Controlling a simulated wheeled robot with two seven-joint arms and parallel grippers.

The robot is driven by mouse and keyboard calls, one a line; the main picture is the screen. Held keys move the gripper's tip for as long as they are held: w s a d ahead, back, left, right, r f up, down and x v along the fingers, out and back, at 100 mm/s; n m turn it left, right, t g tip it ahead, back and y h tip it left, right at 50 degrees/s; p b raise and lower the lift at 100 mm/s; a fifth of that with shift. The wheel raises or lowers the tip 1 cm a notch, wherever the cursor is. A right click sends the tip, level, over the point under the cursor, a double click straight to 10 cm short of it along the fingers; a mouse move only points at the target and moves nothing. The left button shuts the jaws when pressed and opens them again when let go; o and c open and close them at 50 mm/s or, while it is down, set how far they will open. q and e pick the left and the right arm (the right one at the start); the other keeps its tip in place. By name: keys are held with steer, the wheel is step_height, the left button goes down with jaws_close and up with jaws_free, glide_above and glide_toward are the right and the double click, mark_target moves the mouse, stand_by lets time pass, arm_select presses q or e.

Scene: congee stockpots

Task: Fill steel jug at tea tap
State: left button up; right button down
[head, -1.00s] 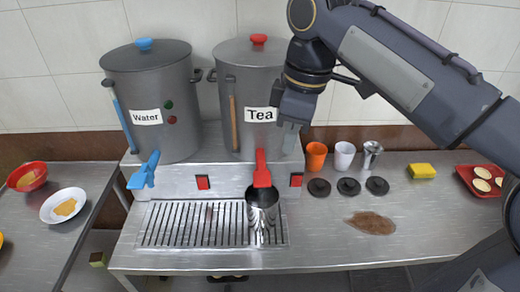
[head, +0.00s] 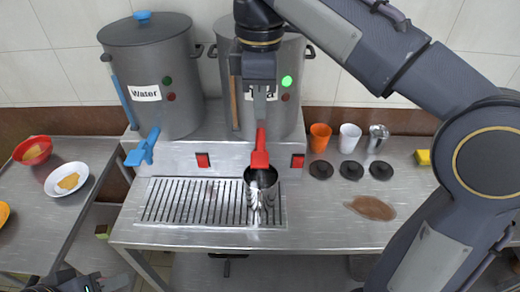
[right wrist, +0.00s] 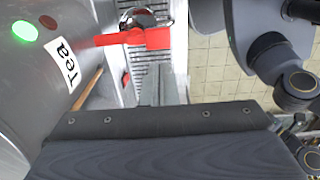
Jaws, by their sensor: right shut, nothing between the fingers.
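The steel jug (head: 259,203) stands upright on the drip grate under the red tea tap (head: 260,158). The jug also shows at the top of the right wrist view (right wrist: 146,17), partly behind the red tap (right wrist: 150,39). The grey Tea pot (head: 236,118) is behind the tap, and my arm covers part of its label. My right gripper (head: 261,113) is shut and empty, pointing down just above the red tap handle; I cannot tell if it touches. My left gripper (head: 100,284) shows only partly at the bottom left edge. The jug's contents are unclear.
The Water pot (head: 150,115) with a blue tap (head: 142,148) stands left. The Tea pot's green lamp (head: 287,81) is lit. An orange cup (head: 320,138), a white cup (head: 349,138), a steel cup (head: 377,139), black lids and a brown spill (head: 371,207) are on the right.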

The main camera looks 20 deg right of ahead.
mark_target(260, 160)
step_height(260, 160, down, 11)
steer(key=shift+b, duration=0.7)
